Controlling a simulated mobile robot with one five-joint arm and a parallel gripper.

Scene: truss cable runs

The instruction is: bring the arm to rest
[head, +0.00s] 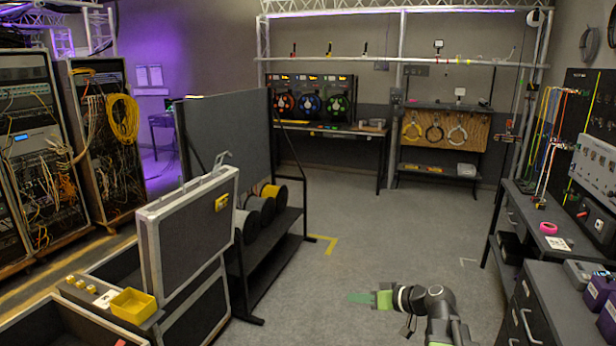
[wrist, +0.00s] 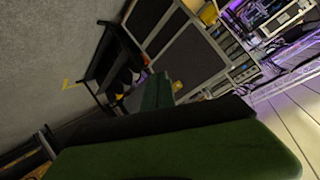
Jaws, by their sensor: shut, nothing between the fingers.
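My gripper (head: 368,298) shows at the bottom right of centre in the head view, at the end of my bent arm. Its green fingers are closed together and point left over the open grey floor. Nothing is between them. In the wrist view the green fingers (wrist: 160,95) fill the lower middle, with the room tilted behind them. The gripper is apart from everything around it.
An open flight case (head: 190,225) with a yellow bin (head: 133,304) stands at left, beside a cable-reel rack (head: 262,240). A workbench with drawers (head: 530,312) lies to the right of my arm. The floor (head: 380,235) between is clear.

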